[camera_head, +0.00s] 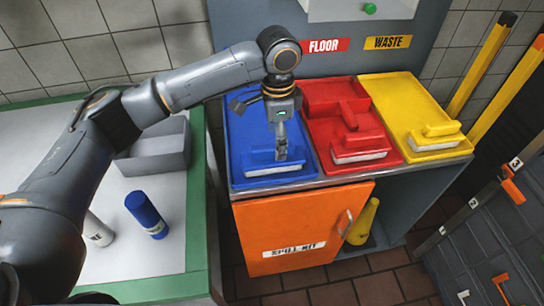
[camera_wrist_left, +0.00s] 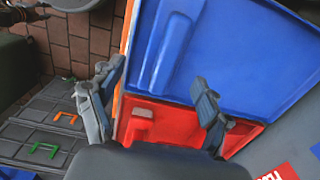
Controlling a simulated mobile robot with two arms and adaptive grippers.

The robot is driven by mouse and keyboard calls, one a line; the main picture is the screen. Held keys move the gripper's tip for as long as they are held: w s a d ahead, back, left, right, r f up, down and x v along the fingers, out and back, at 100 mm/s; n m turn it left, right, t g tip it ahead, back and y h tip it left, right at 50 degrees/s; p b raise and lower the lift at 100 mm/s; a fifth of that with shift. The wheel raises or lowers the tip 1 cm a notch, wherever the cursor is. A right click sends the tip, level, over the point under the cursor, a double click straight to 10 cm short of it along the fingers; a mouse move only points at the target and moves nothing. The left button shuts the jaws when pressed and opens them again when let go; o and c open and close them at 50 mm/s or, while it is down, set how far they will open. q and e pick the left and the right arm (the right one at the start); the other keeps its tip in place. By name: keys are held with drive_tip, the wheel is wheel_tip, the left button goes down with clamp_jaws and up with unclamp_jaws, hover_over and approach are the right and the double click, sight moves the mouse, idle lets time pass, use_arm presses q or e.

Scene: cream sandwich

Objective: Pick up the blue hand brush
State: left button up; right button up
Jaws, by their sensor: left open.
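The blue hand brush (camera_head: 262,157) with white bristles lies at the front end of the blue tray (camera_head: 245,120) on the wall station. My left gripper (camera_head: 282,153) reaches down over it, and its fingers partly hide the brush in the head view. In the left wrist view the brush (camera_wrist_left: 170,48) lies on the blue tray (camera_wrist_left: 240,50). The open left gripper (camera_wrist_left: 157,78) has one finger to each side there, with nothing held between them. I cannot tell whether the fingers touch the brush. My right gripper is not in view.
A red tray (camera_head: 325,92) and a yellow tray (camera_head: 395,92), each with a brush, stand close to the right. An orange cabinet door (camera_head: 295,225) is below. A grey bin (camera_head: 160,155) and a blue-capped bottle (camera_head: 146,214) stand on the left table.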

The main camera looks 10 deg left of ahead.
sight(272, 157)
use_arm(q)
drive_tip(key=shift+f, duration=0.8)
drive_tip(key=shift+w+f, duration=0.1)
drive_tip(key=shift+f, duration=0.25)
drive_tip(key=shift+a+f, duration=0.2)
drive_tip(key=shift+f, duration=0.4)
drive_tip(key=f, duration=0.3)
drive_tip(key=shift+a+f+p, duration=0.25)
drive_tip(key=shift+a+p, duration=0.05)
drive_tip(key=shift+a, duration=0.1)
drive_tip(key=shift+f, duration=0.45)
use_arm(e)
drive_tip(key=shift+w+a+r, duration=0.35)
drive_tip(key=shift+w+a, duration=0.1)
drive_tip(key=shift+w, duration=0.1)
use_arm(q)
drive_tip(key=c, duration=1.3)
drive_tip(key=shift+c, duration=0.2)
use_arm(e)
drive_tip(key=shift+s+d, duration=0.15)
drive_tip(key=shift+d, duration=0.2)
